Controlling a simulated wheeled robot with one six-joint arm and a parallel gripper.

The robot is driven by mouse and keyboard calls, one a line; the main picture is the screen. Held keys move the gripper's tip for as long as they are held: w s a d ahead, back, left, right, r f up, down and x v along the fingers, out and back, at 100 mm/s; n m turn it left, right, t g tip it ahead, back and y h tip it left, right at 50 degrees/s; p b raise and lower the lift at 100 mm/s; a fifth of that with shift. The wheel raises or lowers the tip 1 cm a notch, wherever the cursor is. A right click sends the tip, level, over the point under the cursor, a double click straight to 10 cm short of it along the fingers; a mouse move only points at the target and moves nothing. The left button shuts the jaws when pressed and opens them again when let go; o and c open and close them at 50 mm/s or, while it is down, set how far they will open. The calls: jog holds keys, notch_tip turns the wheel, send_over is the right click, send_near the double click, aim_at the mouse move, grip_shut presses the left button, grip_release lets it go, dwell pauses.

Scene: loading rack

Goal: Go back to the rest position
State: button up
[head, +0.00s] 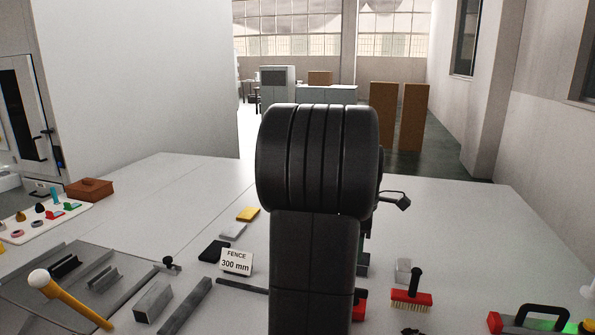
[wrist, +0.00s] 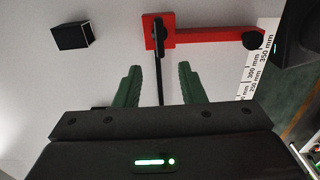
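My gripper (wrist: 159,88) shows in the wrist view with two green fingers spread apart. A thin black rod, part of a red bar fixture (wrist: 205,38) with black knobs, shows between and beyond the fingers; I cannot tell how near it is. Nothing is visibly gripped. In the head view my own arm fills the middle and hides the gripper and much of the table behind it. The rest position itself is not marked in either view.
The grey table (head: 190,185) holds a fence sign (head: 236,262), a metal channel (head: 153,302), a red brush (head: 411,298), a yellow-handled lever (head: 75,303) and a brown box (head: 89,189). In the wrist view a black block (wrist: 72,35) and a millimetre scale (wrist: 262,62) lie near the red bar.

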notch_tip(320, 180, down, 12)
jog(key=shift+f+p, duration=0.2)
jog(key=shift+p, duration=0.15)
jog(key=shift+w+f+m, duration=0.1)
jog(key=shift+w+m, duration=0.05)
jog(key=shift+m, duration=0.15)
jog(key=m, duration=0.8)
jog(key=shift+m, duration=0.4)
